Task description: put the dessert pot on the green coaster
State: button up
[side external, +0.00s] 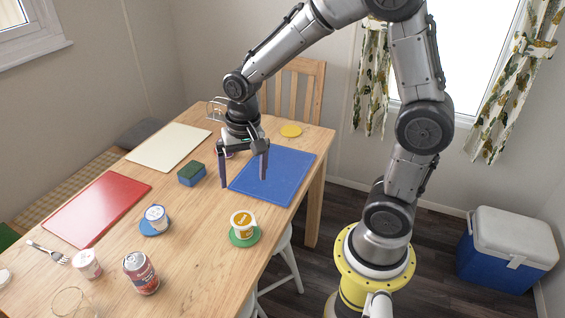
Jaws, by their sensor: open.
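A small white dessert pot (242,221) with an orange-yellow label and lid stands upright on the green coaster (245,241), near the table's right edge. The coaster's rim shows around its base. My gripper (243,182) is open and empty, pointing down above the table by the blue board, behind the pot and apart from it. Another white pot (155,214) with a blue label sits on a blue coaster (151,230) to the left. A third whitish pot (87,264) with a reddish label stands at the front left; which kind it is cannot be told.
A can (140,273), a glass (72,303) and a fork (47,252) are at the front left. Red (97,207), cream (168,147) and blue (272,176) boards lie flat. A sponge (192,174) is left of my gripper. A yellow coaster (291,130) lies at the back.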

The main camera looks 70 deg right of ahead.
jog(key=s+a+r+n+t, duration=0.1)
jog(key=s+r+n+t, duration=0.3)
jog(key=s+r+n, duration=0.5)
jog(key=s+r, duration=0.2)
jog(key=s, duration=0.4)
jog(key=shift+s+a+t, duration=0.2)
jog(key=shift+t, duration=0.1)
